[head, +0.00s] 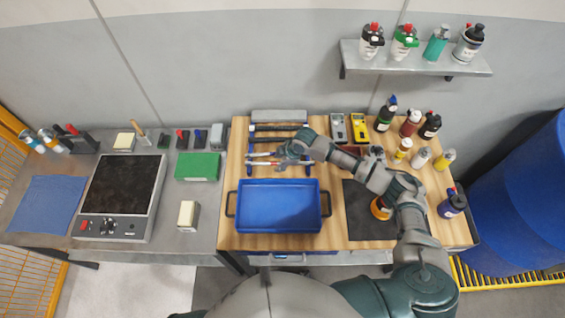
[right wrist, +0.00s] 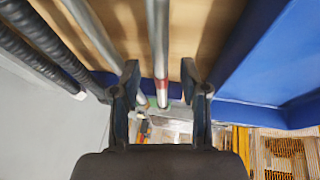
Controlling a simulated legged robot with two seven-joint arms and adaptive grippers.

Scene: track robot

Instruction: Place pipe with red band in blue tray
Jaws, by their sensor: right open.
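The pipe with the red band (right wrist: 159,45) is a thin grey metal rod. In the right wrist view it runs between the two open fingers of my right gripper (right wrist: 160,80), with its red band near fingertip level. In the head view the pipe (head: 259,163) lies on the blue rack behind the blue tray (head: 240,226), and my right gripper (head: 283,158) is over its right part. Contact cannot be told. The tray looks empty. It also shows in the right wrist view (right wrist: 240,75), to the right. My left gripper is not in view.
A second grey pipe (right wrist: 92,30) and black hoses (right wrist: 40,45) lie left of the fingers in the wrist view. A black mat (head: 362,222) lies right of the tray.

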